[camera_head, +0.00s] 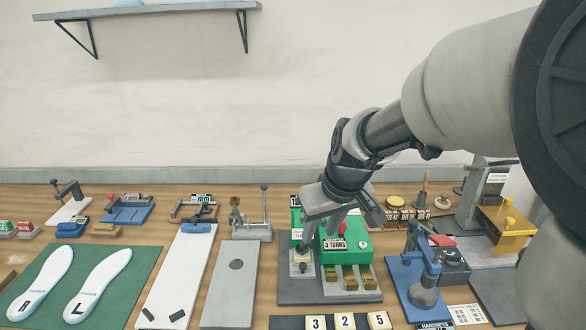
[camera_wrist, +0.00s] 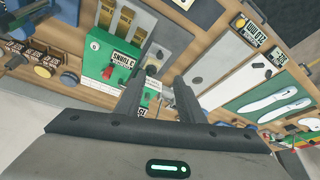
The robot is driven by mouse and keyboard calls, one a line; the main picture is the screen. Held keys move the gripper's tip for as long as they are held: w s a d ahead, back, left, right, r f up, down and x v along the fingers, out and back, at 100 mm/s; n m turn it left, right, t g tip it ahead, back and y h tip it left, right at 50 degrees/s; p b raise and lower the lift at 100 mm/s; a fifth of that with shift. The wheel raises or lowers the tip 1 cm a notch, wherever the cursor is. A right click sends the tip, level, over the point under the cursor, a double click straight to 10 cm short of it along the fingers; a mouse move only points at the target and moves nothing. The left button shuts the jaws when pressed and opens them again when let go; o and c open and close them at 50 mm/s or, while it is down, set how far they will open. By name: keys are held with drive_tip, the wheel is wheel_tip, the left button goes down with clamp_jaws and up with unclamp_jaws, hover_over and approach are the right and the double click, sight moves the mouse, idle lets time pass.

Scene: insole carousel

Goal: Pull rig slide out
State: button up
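A green rig box (camera_head: 346,236) with a red lever and a "3 TURNS" label stands on a dark base plate right of centre; it also shows in the wrist view (camera_wrist: 98,62). A small pale block with a dark knob (camera_head: 302,262) sits at its left front. I cannot tell which part is the rig slide. My gripper (camera_head: 320,234) is above the rig's left side, pointing down. In the wrist view the gripper's two fingers (camera_wrist: 158,88) stand apart with nothing held between them. The fingers hide part of the rig, and I cannot tell whether they touch it.
A grey plate fixture (camera_head: 230,285) and a white board (camera_head: 177,273) lie left of the rig. A blue press (camera_head: 424,293) stands close on its right. Number tiles (camera_head: 345,322) lie in front. A green mat (camera_head: 62,308) with two white insoles is at far left.

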sight(303, 265)
drive_tip(key=b+x, duration=0.2)
drive_tip(key=x, duration=1.5)
drive_tip(key=shift+w+f+b, duration=0.15)
drive_tip(key=shift+f+b, duration=0.15)
drive_tip(key=shift+f, duration=0.05)
clamp_jaws()
